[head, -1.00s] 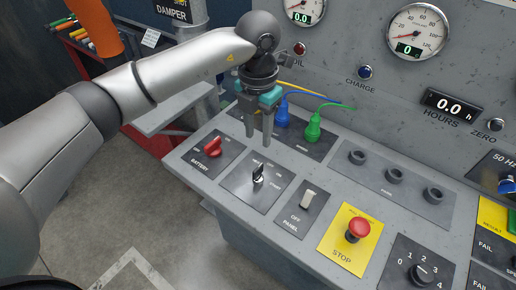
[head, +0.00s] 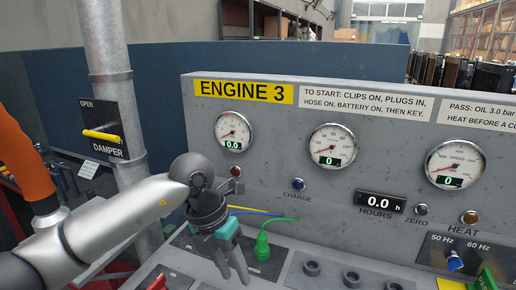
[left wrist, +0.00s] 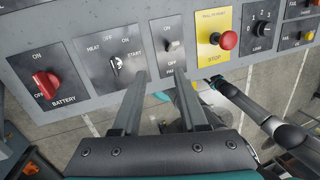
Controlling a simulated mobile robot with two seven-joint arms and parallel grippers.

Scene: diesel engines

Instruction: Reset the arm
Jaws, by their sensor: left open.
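My left gripper (head: 234,278) is open and empty in the head view, with its two fingers pointing down over the control desk, left of the green plug (head: 262,247). In the left wrist view the fingers (left wrist: 160,80) are apart with nothing between them. Their tips lie at the near edge of the panel, below the key switch (left wrist: 116,64) and the panel toggle (left wrist: 173,45). The red battery knob (left wrist: 46,84) is to the left. The key switch is outside or hidden in the head view.
The engine 3 console (head: 330,105) rises behind the gripper with several gauges. A yellow damper handle (head: 101,135) is on the pipe (head: 108,60) at left. Three round sockets (head: 350,275) lie right of the plug. The red stop button (left wrist: 228,40) stands up from the panel.

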